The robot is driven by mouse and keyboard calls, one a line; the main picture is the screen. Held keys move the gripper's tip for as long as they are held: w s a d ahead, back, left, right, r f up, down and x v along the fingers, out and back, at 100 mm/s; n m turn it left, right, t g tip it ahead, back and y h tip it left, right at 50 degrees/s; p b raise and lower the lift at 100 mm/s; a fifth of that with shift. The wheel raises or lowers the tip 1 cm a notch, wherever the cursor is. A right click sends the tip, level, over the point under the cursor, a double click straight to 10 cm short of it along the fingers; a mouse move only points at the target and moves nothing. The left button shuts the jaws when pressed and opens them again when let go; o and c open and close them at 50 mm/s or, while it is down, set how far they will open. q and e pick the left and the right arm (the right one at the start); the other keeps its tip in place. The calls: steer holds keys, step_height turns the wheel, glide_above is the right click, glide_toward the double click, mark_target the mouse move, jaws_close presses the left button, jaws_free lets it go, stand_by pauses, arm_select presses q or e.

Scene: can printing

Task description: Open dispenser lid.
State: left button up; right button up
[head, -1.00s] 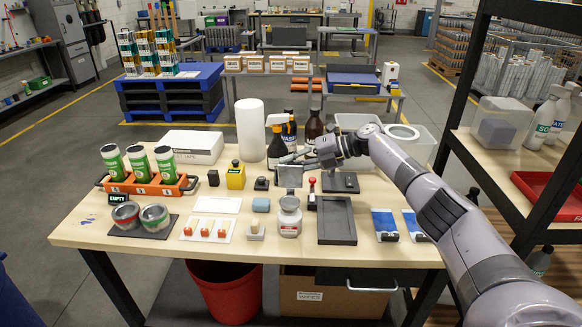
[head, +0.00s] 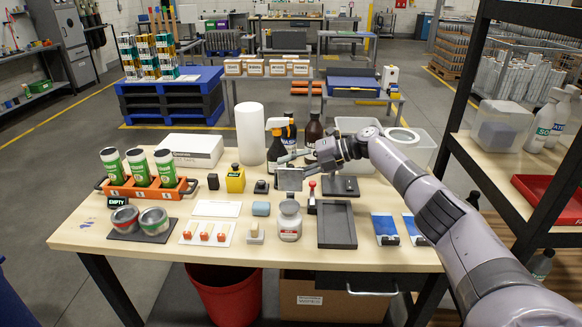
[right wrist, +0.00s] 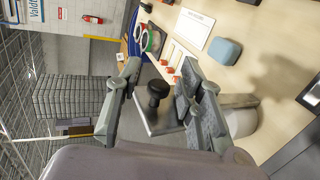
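The dispenser appears to be the white, labelled jar (head: 290,227) with a grey rounded top, upright near the middle of the table. My right gripper (head: 290,161) is above and behind it in the head picture, pointing left. A grey square plate (head: 289,180) shows between the gripper and the jar top. In the right wrist view my right gripper (right wrist: 158,77) has its fingers spread, with a black knob (right wrist: 158,93) in the gap between them, apparently over a grey plate. I cannot tell whether a finger touches the knob or how the plate joins the jar. My left gripper is out of view.
A blue sponge (head: 261,208) and a white card with orange-red pieces (head: 207,232) lie left of the jar. A dark tray (head: 337,226) lies right of it. Bottles (head: 276,148) stand behind. Green cans (head: 137,170) fill an orange rack (head: 147,189). A dark shelf (head: 490,196) is at right.

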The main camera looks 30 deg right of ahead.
steer(key=v, duration=1.2)
stand_by(0.4)
